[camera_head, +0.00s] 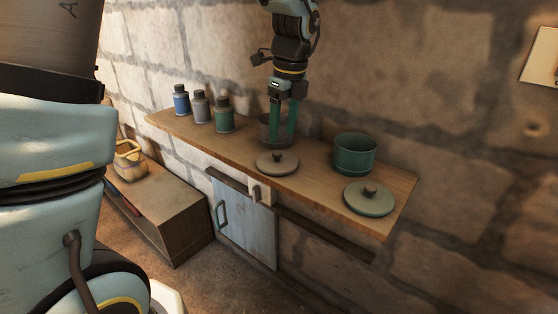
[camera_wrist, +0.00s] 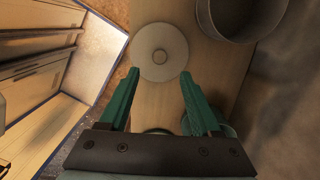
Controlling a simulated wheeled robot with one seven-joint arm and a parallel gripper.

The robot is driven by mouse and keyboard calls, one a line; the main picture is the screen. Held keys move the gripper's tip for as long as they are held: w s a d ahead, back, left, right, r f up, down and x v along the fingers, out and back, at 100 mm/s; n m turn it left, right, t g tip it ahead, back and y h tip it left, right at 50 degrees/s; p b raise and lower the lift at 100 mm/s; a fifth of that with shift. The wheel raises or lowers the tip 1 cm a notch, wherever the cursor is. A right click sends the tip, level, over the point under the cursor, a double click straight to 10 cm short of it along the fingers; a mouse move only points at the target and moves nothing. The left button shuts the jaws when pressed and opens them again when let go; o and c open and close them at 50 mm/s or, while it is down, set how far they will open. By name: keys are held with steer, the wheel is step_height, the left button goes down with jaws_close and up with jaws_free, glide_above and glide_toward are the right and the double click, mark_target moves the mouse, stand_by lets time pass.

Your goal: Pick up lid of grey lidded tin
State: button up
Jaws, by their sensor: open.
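The grey lid (camera_head: 277,164) with a dark knob lies on the wooden shelf, in front of the open grey tin (camera_head: 267,133). In the wrist view the round lid (camera_wrist: 147,62) lies just beyond my fingertips, and part of the grey tin (camera_wrist: 247,32) shows at the upper right. My gripper (camera_head: 283,138) is open and points down, with its green fingers partly hiding the tin in the head view. In the wrist view my gripper (camera_wrist: 159,76) has nothing between its fingers, which are apart from the lid.
A green tin (camera_head: 354,158) and its lid (camera_head: 367,203) stand to the right on the shelf (camera_head: 320,185). Blue (camera_head: 181,101), grey (camera_head: 200,108) and green (camera_head: 224,117) bottles stand to the left. The stone wall is close behind. A low cabinet (camera_head: 187,215) is below left.

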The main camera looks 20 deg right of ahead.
mark_target(277, 152)
steer(key=shift+w+a+f+p, duration=0.2)
steer(key=shift+f+p, duration=0.1)
steer(key=shift+f, duration=0.7)
steer(key=shift+w+a+f+p, duration=0.1)
steer(key=shift+w+f+p, duration=0.15)
steer(key=shift+f, duration=0.7)
steer(key=shift+w+a+f+p, duration=0.15)
steer(key=shift+f+p, duration=0.15)
steer(key=shift+f, duration=0.7)
steer(key=shift+c, duration=0.4)
jaws_close()
